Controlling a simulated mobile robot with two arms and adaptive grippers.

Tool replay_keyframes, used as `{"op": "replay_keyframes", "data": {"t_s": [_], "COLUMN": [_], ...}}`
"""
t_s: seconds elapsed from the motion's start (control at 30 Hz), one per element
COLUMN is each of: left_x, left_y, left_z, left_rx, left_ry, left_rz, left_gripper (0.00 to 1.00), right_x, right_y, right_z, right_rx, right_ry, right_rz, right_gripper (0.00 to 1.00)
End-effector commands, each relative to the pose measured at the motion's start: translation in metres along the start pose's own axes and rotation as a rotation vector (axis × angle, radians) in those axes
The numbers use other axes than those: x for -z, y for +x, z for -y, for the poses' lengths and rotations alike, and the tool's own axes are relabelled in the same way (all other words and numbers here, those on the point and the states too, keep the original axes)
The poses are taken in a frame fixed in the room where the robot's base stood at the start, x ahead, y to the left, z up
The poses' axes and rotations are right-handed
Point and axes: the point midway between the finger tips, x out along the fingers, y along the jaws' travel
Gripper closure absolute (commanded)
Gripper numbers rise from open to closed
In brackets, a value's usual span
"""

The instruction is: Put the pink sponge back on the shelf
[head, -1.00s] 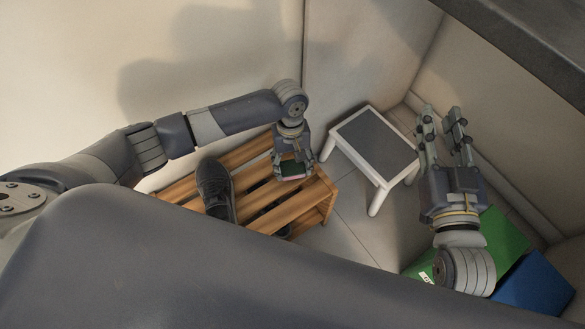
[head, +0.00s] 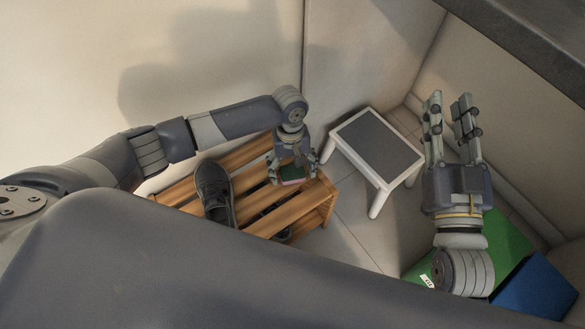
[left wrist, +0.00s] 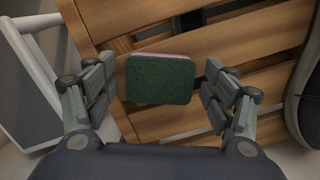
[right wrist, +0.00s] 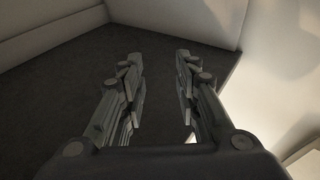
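The sponge (left wrist: 160,80) lies on the slatted wooden shelf (head: 262,222), its dark green side up and a thin pink edge showing. In the head view the sponge (head: 291,174) is at the shelf's right end, under my left gripper (head: 292,182). In the left wrist view my left gripper (left wrist: 160,100) has its fingers spread on both sides of the sponge, with gaps between them and it. My right gripper (head: 449,98) is raised at the right, fingers apart and empty; its wrist view (right wrist: 158,75) shows nothing between the fingers.
A dark shoe (head: 215,192) stands on the shelf left of the sponge. A white step stool with a grey top (head: 376,146) is right of the shelf. Green (head: 505,245) and blue (head: 537,287) boxes lie below my right arm. A dark counter edge (head: 530,50) is at upper right.

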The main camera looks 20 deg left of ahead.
Motion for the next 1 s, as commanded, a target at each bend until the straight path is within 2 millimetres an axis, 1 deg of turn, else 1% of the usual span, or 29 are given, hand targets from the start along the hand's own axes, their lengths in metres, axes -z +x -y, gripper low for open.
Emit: {"op": "replay_keyframes", "data": {"t_s": [0.23,0.3,0.33,0.47,0.67,0.87,1.0], "left_x": [0.001,0.001,0.000,0.000,0.000,0.000,0.000], "left_y": [-0.001,-0.005,-0.007,-0.017,-0.038,-0.059,-0.074], "left_z": [0.000,0.000,0.000,0.000,0.000,0.000,0.000], "left_rx": [0.000,0.000,0.000,0.000,0.000,-0.001,0.000], "left_ry": [0.000,0.000,0.000,0.000,0.000,0.000,0.000], "left_rz": [-0.001,-0.002,-0.002,-0.001,-0.001,-0.001,0.000], "left_gripper": [0.23,0.23,0.23,0.23,0.23,0.23,0.23], "right_x": [0.000,0.004,0.002,-0.017,-0.054,-0.089,-0.110], "right_y": [0.000,0.000,0.001,-0.002,-0.013,-0.034,-0.053], "right_z": [0.000,0.000,0.000,-0.002,-0.008,-0.013,-0.017], "right_rx": [0.000,0.000,0.001,-0.004,-0.016,-0.028,-0.037], "right_ry": [0.000,0.001,0.000,-0.003,-0.007,-0.009,-0.009], "right_rz": [-0.004,-0.017,-0.004,0.100,0.298,0.498,0.636], "right_gripper": [0.70,0.70,0.70,0.70,0.70,0.70,0.70]}}
